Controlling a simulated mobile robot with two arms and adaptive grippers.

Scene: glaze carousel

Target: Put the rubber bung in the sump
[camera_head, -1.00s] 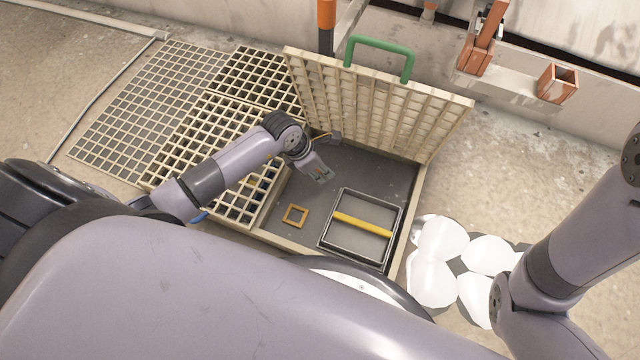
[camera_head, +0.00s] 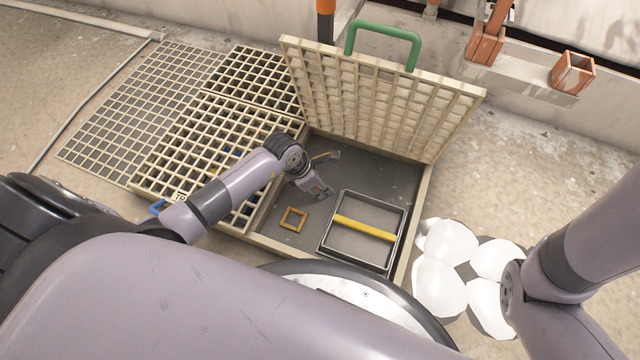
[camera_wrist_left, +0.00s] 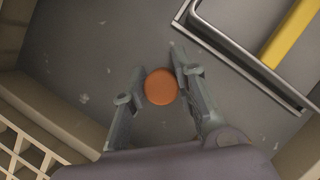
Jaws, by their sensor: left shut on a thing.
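The sump (camera_head: 375,178) is an open grey-floored pit with a pale frame, its grating lid raised. My left gripper (camera_head: 323,193) reaches down into it, between the back wall and a metal frame with a yellow bar. In the left wrist view, an orange-brown round bung (camera_wrist_left: 161,87) lies between the fingers of my left gripper (camera_wrist_left: 157,82), which is shut on it. How high the bung is above the sump floor I cannot tell. In the head view the bung is hidden. My right arm shows at the right; its gripper is out of view.
The raised lid (camera_head: 385,100) with a green handle (camera_head: 383,42) stands at the back of the sump. A small ochre square frame (camera_head: 293,219) and the metal frame (camera_head: 363,268) with the yellow bar (camera_head: 365,228) lie on its floor. White rounded pieces (camera_head: 445,243) lie to the right.

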